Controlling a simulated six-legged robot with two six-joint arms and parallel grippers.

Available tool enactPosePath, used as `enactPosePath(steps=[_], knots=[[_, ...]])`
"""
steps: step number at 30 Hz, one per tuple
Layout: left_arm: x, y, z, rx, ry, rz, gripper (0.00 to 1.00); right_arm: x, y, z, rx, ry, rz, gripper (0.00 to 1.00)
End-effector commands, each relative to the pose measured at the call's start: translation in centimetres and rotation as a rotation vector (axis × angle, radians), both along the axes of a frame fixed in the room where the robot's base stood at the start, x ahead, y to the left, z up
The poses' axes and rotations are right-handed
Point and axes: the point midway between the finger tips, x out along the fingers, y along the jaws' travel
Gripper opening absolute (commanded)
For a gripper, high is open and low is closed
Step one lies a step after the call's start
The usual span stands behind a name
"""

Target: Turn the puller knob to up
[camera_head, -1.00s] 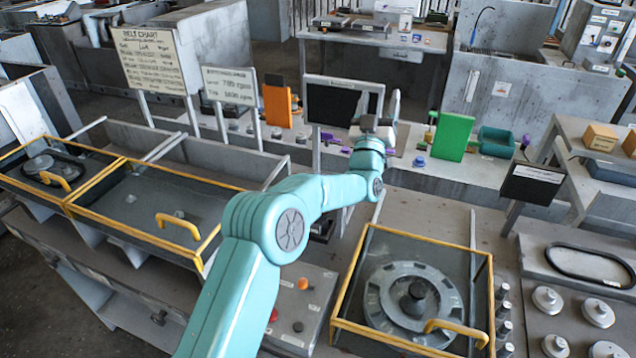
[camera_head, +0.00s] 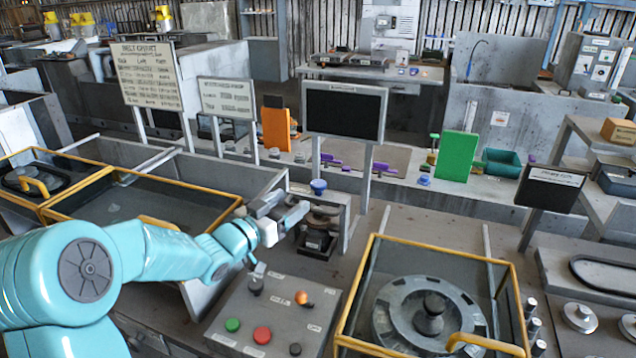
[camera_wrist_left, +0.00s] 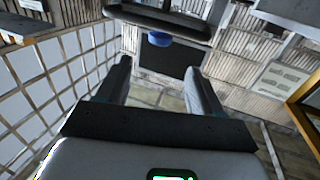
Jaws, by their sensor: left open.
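A grey control panel (camera_head: 270,322) stands at the lower middle of the head view, with a black knob (camera_head: 256,286), a green button, a red button and an orange lamp. Another dark knob (camera_head: 295,349) is at its front edge. The labels are too small to read, so I cannot tell which is the puller knob. My left gripper (camera_head: 287,208) is open and empty, above and behind the panel, apart from its knobs. A blue-topped device (camera_head: 318,187) stands just beyond it. The left wrist view shows the two spread fingers (camera_wrist_left: 157,72) and a blue cap (camera_wrist_left: 160,39) beyond them. My right gripper is out of view.
A yellow-framed case (camera_head: 352,290) with a round rotor stands right of the panel. Yellow-framed bins (camera_head: 190,187) lie to the left. A black screen (camera_head: 343,112) rises behind the gripper, with an orange board (camera_head: 276,130) and green board (camera_head: 457,156) nearby.

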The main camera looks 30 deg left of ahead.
Motion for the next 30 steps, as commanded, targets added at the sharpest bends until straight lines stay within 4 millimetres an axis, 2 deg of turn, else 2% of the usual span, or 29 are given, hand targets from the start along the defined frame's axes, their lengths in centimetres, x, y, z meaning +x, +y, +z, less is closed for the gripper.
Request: enactPosePath(steps=[1,6,12,18,27,29,30], knots=[[1.4,-0.2,0.2,-0.002,0.001,-0.004,0.67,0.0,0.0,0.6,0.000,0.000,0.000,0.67],[5.5,-0.5,0.2,-0.001,0.001,-0.004,0.67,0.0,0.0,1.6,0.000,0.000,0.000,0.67],[9.3,-0.6,0.2,0.000,0.000,-0.002,0.67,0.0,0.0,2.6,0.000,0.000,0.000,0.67],[11.0,-0.7,0.1,0.000,0.000,-0.001,0.67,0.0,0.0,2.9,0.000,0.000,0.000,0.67],[11.3,-0.7,0.0,0.000,0.000,-0.001,0.67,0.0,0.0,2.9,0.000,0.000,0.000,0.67],[11.3,-0.7,0.0,0.000,0.000,-0.001,0.47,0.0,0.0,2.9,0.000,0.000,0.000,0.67],[11.2,-0.7,0.0,0.000,0.000,-0.001,0.34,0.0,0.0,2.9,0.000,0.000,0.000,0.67]])
